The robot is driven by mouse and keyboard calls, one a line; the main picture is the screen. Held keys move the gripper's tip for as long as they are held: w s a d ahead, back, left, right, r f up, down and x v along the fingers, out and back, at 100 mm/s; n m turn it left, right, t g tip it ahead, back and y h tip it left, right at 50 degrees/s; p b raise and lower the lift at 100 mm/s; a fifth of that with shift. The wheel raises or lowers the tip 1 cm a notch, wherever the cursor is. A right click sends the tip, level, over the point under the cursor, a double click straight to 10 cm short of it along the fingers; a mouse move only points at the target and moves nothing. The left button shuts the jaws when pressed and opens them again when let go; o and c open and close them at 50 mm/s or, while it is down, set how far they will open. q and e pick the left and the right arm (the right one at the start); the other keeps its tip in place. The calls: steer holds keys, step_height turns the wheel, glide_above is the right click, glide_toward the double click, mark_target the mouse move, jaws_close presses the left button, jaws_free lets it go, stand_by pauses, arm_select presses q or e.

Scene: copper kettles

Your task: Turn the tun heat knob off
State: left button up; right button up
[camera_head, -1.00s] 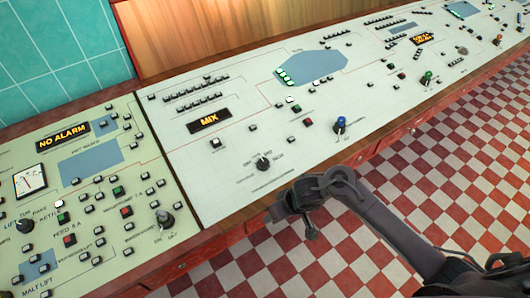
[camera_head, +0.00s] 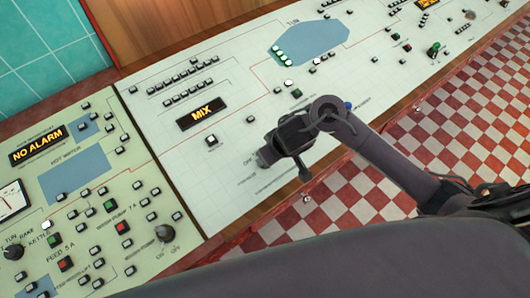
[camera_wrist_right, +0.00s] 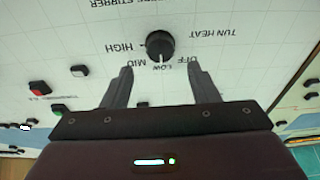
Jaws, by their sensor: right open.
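The tun heat knob (camera_wrist_right: 160,46) is round and black, on the white panel, with labels HIGH, MID, LOW and OFF around it. Its white pointer line is toward LOW. My right gripper (camera_wrist_right: 161,82) is open, with one finger on each side below the knob in the right wrist view; nothing is between the fingers, and I cannot tell if they touch the panel. My left gripper is not in view.
A greenish panel at the left has another black knob (camera_head: 165,233) and a NO ALARM display (camera_head: 38,145). A red-and-white checked floor (camera_head: 440,150) lies beyond the wooden edge.

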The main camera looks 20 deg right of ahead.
steer(key=x, duration=0.2)
steer(key=b+x, duration=0.1)
steer(key=shift+s, duration=0.3)
steer(key=shift+b+x, duration=0.3)
steer(key=shift+x, duration=0.8)
steer(key=shift+w+f, duration=0.15)
steer(key=shift+w, duration=0.1)
steer(key=c, duration=0.9)
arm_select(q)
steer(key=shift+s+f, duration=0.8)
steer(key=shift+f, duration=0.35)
arm_select(e)
steer(key=shift+c, duration=0.2)
